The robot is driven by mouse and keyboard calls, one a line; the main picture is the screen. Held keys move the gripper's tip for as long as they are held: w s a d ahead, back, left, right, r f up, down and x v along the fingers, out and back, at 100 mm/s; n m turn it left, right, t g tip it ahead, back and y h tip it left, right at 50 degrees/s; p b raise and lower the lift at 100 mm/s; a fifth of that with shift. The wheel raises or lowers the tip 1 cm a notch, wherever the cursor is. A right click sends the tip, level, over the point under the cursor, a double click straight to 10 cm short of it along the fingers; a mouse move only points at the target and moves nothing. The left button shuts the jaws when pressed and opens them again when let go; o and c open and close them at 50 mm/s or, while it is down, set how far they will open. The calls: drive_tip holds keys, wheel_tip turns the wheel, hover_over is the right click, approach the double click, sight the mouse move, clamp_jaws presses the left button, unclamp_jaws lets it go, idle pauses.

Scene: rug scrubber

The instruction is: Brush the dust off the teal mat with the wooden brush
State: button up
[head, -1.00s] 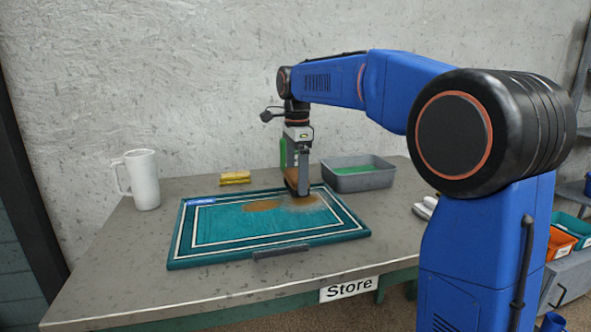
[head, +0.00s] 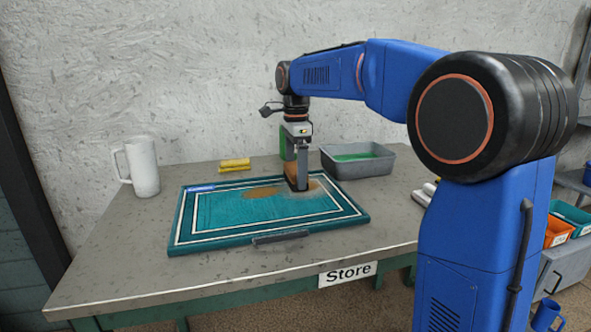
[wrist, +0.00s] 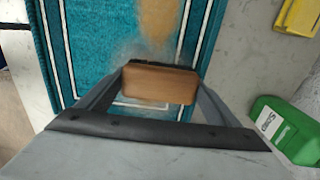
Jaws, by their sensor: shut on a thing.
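The teal mat (head: 230,213) with white border lines lies on the table. Brown dust (head: 262,192) covers a patch near its far middle, and paler dust lies around the brush. My gripper (head: 299,181) is over the far right part of the mat, shut on the wooden brush. In the wrist view the wooden brush (wrist: 160,83) sits between the two fingers, its dark bristles at the mat surface. The brown dust (wrist: 158,20) shows just beyond it. Whether the bristles press on the mat is hard to tell.
A grey bin (head: 358,168) with green inside stands behind the mat at right. Yellow sponges (head: 235,165) and a white mug (head: 143,167) stand at the back and left. A green bottle (wrist: 287,130) is near my gripper. The table's front left is clear.

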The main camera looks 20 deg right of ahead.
drive_tip(key=shift+f, duration=0.45)
drive_tip(key=shift+d+r, duration=0.15)
drive_tip(key=shift+d, duration=1.9)
drive_tip(key=shift+d+f, duration=0.2)
drive_tip(key=shift+d, duration=1.85)
drive_tip(key=shift+a+r, duration=0.15)
drive_tip(key=shift+a, duration=3.95)
drive_tip(key=shift+d, duration=2.2)
drive_tip(key=shift+d, duration=1.95)
drive_tip(key=shift+a, duration=2.15)
drive_tip(key=shift+a+f, duration=0.15)
drive_tip(key=shift+a, duration=0.8)
drive_tip(key=shift+a+f, duration=0.1)
drive_tip(key=shift+a, duration=0.85)
